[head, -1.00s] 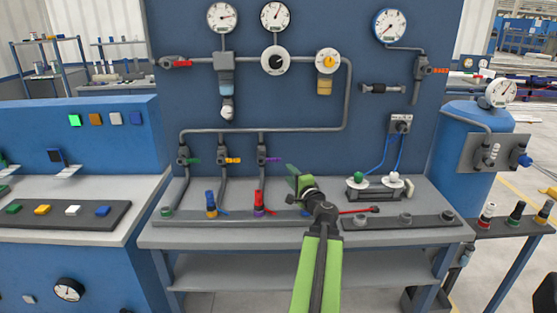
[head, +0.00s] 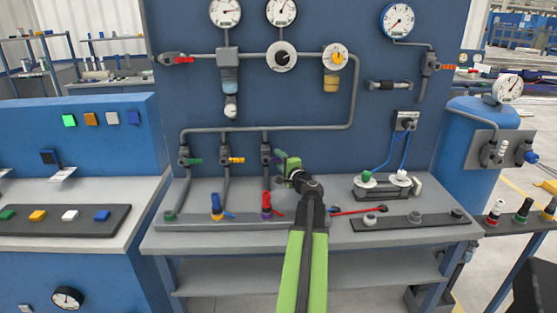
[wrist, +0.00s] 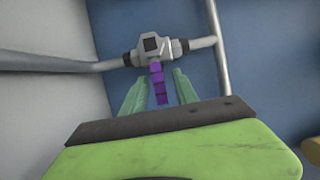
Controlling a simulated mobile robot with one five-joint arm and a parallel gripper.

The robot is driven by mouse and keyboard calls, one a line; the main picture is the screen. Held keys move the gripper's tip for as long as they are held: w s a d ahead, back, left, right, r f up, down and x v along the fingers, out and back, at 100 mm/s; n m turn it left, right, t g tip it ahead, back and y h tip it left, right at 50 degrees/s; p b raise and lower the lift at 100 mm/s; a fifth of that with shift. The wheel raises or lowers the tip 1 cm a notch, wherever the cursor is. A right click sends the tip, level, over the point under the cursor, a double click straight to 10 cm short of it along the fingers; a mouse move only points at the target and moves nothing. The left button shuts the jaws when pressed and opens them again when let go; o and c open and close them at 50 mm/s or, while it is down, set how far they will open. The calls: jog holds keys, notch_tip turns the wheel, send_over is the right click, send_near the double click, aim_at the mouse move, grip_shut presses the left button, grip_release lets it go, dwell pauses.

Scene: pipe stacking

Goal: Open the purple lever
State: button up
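The purple lever (wrist: 158,84) sits on a grey valve (wrist: 152,48) in the wrist view. It points from the valve toward my gripper (wrist: 160,92). My gripper is open, with one finger on each side of the lever and visible gaps between the fingers and it. In the head view, my gripper (head: 282,158) is at the right of the third valve (head: 266,155) on the pipe row and hides most or all of the purple lever.
A green lever (head: 195,161) and an orange lever (head: 237,160) are on the valves to the left. Below stand a blue-and-orange fitting (head: 216,208) and a red-and-purple fitting (head: 266,205) on the bench. A red-handled lever (head: 355,210) lies to the right.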

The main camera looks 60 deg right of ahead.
grip_shut()
dwell(1.2)
